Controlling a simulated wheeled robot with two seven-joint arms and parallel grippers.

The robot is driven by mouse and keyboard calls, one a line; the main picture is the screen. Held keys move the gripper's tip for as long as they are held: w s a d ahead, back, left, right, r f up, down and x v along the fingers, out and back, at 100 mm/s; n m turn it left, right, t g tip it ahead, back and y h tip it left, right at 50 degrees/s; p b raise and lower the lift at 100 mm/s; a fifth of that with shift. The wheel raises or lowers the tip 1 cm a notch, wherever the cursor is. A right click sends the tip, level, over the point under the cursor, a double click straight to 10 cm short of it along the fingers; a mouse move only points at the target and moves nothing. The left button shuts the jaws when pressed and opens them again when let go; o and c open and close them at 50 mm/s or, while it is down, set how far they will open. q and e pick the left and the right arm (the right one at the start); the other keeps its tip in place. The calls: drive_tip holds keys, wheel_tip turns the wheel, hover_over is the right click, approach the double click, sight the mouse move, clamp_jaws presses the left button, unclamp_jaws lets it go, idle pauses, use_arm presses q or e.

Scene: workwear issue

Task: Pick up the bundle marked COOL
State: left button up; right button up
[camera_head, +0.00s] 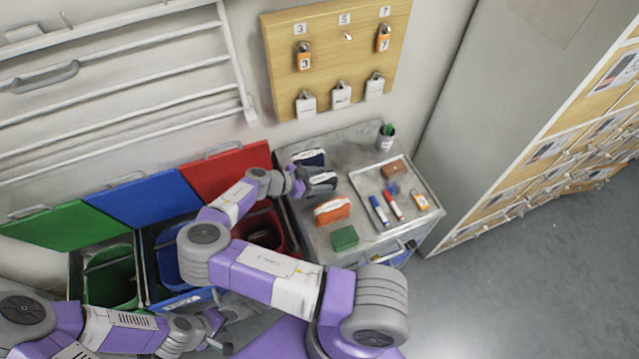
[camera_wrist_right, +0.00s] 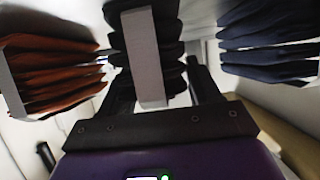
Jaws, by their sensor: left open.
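Fabric bundles lie on the grey cabinet top in the head view: a navy one (camera_head: 308,157), a dark one with a pale band (camera_head: 322,181), an orange one (camera_head: 332,210) and a green one (camera_head: 344,238). I cannot read the word COOL on any of them. My right gripper (camera_head: 297,183) is at the left end of the dark bundle. In the right wrist view its fingers (camera_wrist_right: 163,90) stand apart on either side of the dark bundle (camera_wrist_right: 148,58), with some gap showing. My left gripper (camera_head: 218,330) is open and empty at lower left, away from the bundles.
In the wrist view an orange bundle (camera_wrist_right: 50,75) lies left and a navy one (camera_wrist_right: 270,40) right, both close. A tray (camera_head: 432,203) with markers stands right of the bundles, a pen cup (camera_head: 385,138) behind. Lidded bins (camera_head: 226,172) stand left.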

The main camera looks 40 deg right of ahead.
drive_tip(key=c, duration=0.3)
